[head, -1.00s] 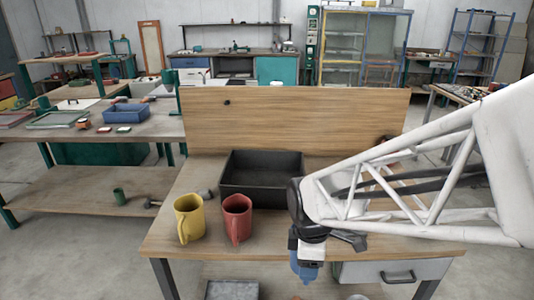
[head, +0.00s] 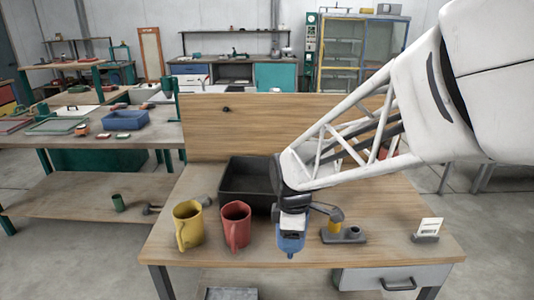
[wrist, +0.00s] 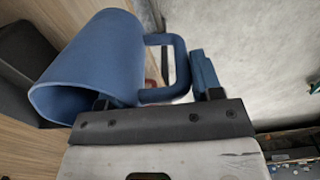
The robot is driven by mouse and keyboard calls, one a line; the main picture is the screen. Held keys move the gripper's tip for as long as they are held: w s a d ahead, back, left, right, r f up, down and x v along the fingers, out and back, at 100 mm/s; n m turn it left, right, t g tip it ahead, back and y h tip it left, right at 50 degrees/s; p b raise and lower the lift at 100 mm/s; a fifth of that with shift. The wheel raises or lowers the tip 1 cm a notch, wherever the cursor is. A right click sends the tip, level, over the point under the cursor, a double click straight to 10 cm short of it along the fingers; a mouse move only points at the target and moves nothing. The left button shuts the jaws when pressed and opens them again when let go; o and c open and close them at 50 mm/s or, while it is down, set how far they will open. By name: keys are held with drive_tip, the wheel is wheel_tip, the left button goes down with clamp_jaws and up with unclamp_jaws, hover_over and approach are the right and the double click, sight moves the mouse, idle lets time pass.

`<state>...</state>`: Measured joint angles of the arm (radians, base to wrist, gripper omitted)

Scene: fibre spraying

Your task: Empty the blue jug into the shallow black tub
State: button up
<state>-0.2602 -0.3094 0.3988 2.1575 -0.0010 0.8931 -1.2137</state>
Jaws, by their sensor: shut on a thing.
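The blue jug (head: 291,243) hangs below my gripper (head: 292,222) near the front edge of the workbench in the head view. My gripper is shut on the jug's handle. In the wrist view the jug (wrist: 95,65) fills the left side, and its handle (wrist: 165,95) lies at my gripper (wrist: 158,97). The jug's contents cannot be seen. The shallow black tub (head: 232,195) stands behind and left of the jug on the bench. My arm hides its right end. A dark corner, likely the tub (wrist: 22,55), shows at the wrist view's left.
A yellow jug (head: 188,225) and a red jug (head: 236,225) stand in front of the tub. A grey stand with a yellow piece (head: 343,235) and a small card holder (head: 428,230) are to the right. A wooden back panel (head: 230,130) rises behind.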

drive_tip(key=w+a+r, duration=0.1)
drive_tip(key=w+a, duration=0.6)
drive_tip(key=w, duration=0.4)
drive_tip(key=w+a+r, duration=0.2)
drive_tip(key=w+a, duration=0.5)
drive_tip(key=w, duration=0.4)
drive_tip(key=w+a+r, duration=0.1)
drive_tip(key=w+a, duration=0.6)
drive_tip(key=w, duration=0.4)
drive_tip(key=shift+w+a+r, duration=0.25)
drive_tip(key=shift+w+a, duration=0.1)
drive_tip(key=shift+w, duration=0.05)
drive_tip(key=shift+d, duration=0.1)
drive_tip(key=d+f+t+y, duration=0.1)
drive_tip(key=d+f+y, duration=0.1)
drive_tip(key=d+y, duration=0.3)
drive_tip(key=y, duration=0.3)
drive_tip(key=shift+s+d, duration=0.35)
drive_tip(key=shift+d+f+y+p, duration=0.15)
drive_tip(key=shift+f+y, duration=0.2)
drive_tip(key=shift+y, duration=0.35)
drive_tip(key=shift+d+f+y+p, duration=0.15)
drive_tip(key=shift+f+y, duration=0.15)
drive_tip(key=shift+y, duration=0.4)
drive_tip(key=shift+d+r+t+y, duration=0.15)
drive_tip(key=shift+r+t+y, duration=0.2)
drive_tip(key=shift+y, duration=0.55)
